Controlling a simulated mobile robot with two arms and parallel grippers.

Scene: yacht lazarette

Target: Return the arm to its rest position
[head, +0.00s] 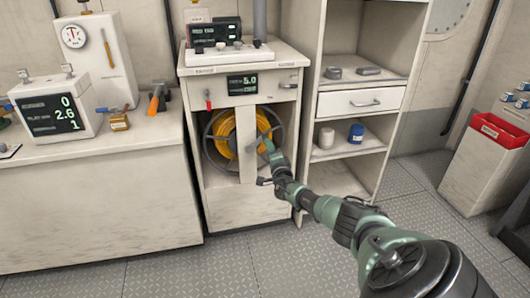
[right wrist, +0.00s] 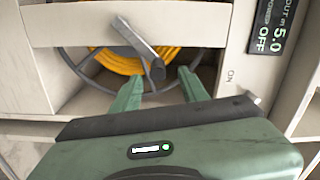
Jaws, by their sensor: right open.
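My right arm reaches in from the lower right of the head view, and its green gripper (head: 266,143) is in front of the cabinet's reel opening. In the right wrist view the two green fingers (right wrist: 160,85) stand apart with nothing between them. Just beyond them is a grey crank handle (right wrist: 140,46), apparently clear of the fingers, though the gap is hard to judge. Behind it is a reel of yellow hose or cable (head: 223,136), partly hidden by a cabinet post. My left gripper is not in view.
The reel cabinet (head: 240,208) has a display (head: 242,84) reading 5.0. An open shelf unit (head: 362,104) stands close on its right, a counter (head: 90,150) on its left. A white bin with a red box (head: 499,130) is at far right. Open metal floor (head: 420,200) lies between.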

